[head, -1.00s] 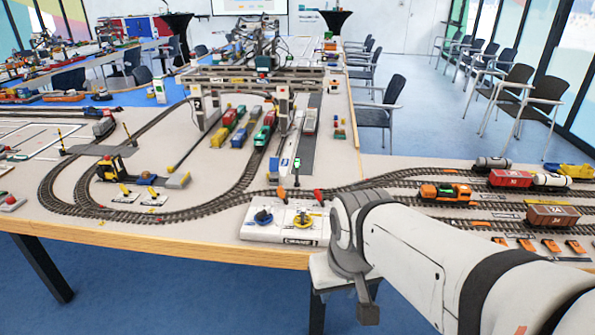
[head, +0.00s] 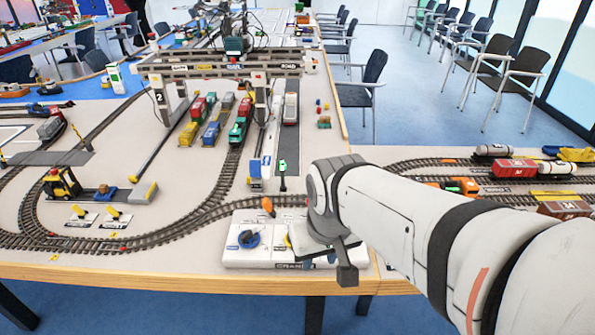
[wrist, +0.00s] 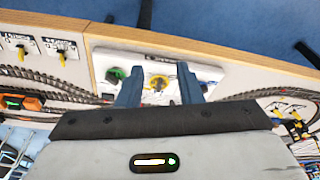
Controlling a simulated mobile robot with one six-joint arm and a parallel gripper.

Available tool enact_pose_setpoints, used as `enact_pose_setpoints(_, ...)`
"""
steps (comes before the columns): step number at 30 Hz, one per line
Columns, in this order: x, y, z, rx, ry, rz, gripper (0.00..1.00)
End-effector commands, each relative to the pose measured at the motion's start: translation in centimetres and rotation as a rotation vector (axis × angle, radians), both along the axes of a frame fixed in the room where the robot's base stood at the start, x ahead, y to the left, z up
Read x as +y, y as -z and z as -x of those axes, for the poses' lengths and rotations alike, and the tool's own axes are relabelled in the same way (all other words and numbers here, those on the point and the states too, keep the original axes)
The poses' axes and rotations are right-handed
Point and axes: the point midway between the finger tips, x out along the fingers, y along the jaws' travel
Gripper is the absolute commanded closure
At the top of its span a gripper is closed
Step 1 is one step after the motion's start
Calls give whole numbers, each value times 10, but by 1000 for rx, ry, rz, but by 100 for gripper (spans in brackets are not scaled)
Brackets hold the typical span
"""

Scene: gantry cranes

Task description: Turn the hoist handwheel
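The white crane control panel (head: 275,262) lies at the table's front edge, marked "CRANE". In the wrist view the yellow handwheel (wrist: 158,83) appears between my fingers, with a green knob (wrist: 115,75) at left; the blue wheel (wrist: 204,86) is partly behind the right finger. I cannot read which one is the hoist. My gripper (wrist: 160,71) is open and empty, pointing at the panel; its height above it is unclear.
A gantry crane (head: 225,68) spans trains behind. Wagons (head: 515,169) stand to the right.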

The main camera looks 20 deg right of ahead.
Motion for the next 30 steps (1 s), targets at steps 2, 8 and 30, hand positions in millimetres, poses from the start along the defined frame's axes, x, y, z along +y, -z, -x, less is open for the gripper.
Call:
enact_pose_setpoints(2,-3,0,-8,9,-15,6,67)
enact_pose_setpoints(8,-26,7,-60,68,-134,39,67)
enact_pose_setpoints(30,-136,105,-196,216,-580,60,67)
